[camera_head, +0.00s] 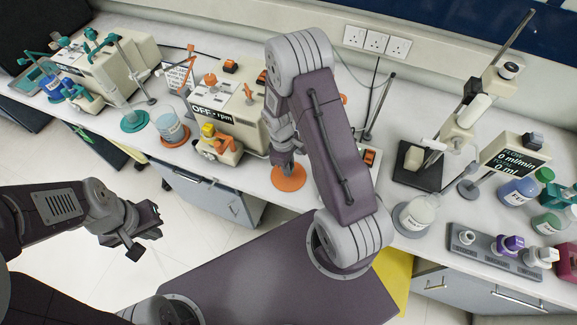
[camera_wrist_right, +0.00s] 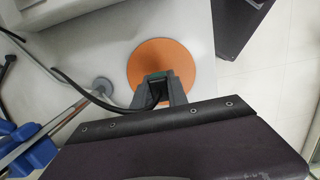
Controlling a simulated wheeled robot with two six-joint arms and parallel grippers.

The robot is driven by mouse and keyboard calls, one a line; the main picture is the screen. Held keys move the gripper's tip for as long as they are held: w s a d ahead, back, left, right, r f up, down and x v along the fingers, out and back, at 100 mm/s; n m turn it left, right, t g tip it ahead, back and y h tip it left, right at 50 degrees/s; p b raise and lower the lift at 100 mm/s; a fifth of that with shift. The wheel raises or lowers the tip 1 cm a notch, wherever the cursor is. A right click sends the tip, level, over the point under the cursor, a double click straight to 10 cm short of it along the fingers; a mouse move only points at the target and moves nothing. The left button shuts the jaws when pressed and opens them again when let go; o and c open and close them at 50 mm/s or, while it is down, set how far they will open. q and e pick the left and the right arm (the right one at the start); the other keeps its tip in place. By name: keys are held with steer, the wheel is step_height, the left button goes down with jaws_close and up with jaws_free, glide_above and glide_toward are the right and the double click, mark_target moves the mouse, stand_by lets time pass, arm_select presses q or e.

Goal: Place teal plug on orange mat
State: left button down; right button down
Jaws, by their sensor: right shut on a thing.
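The orange mat (camera_head: 290,182) is a flat disc on the white bench, and it also shows in the right wrist view (camera_wrist_right: 180,57). My right gripper (camera_head: 286,169) points down over the mat. In the right wrist view, my right gripper (camera_wrist_right: 160,90) is shut on the teal plug (camera_wrist_right: 158,75), of which only a dark teal edge shows between the fingers. Whether the plug touches the mat cannot be told. My left gripper (camera_head: 144,235) is open and empty, out over the floor in front of the bench.
Left of the mat stands a pump (camera_head: 225,108) with a yellow-topped head (camera_head: 216,141). A clear bottle (camera_head: 418,213) and a grey rack (camera_head: 493,252) are to the right. A dark cable (camera_wrist_right: 75,84) passes beside the gripper.

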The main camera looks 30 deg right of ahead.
steer(key=shift+f, duration=0.15)
steer(key=c, duration=1.3)
jaws_free()
